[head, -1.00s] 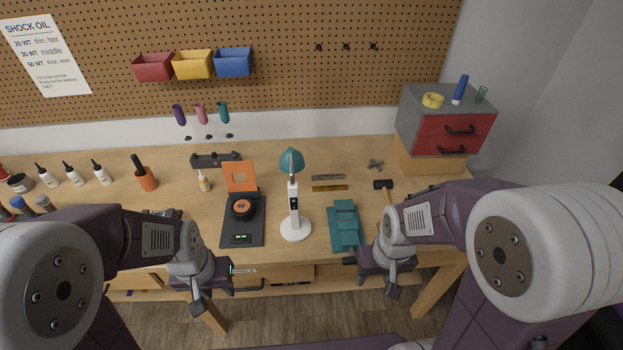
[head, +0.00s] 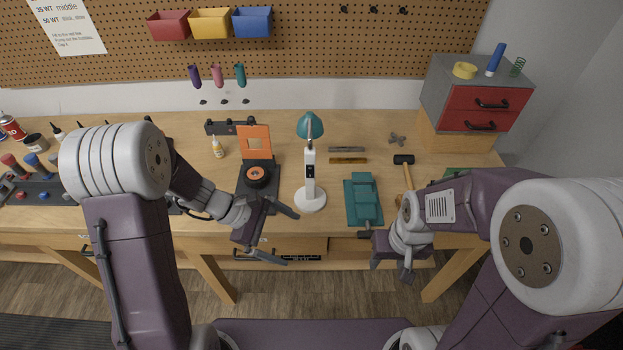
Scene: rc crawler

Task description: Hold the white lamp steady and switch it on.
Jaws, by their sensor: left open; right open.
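The white lamp (head: 310,180) stands upright on the workbench near its front edge. It has a round white base, a white post with a dark switch panel (head: 310,171) facing me, and a teal shade (head: 310,125). I cannot tell whether it is lit. My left gripper (head: 292,236) is open and empty, in front of the bench edge, below and left of the lamp base. Its fingers point right. My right gripper (head: 385,250) is open and empty, to the right of the lamp and in front of the bench edge. Neither gripper touches the lamp.
A black scale (head: 243,187) with an orange frame (head: 256,141) stands left of the lamp, partly hidden by my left arm. A teal stand (head: 360,200) lies to its right. A hammer (head: 406,172) lies further right. A red-drawer cabinet (head: 484,108) stands at the back right.

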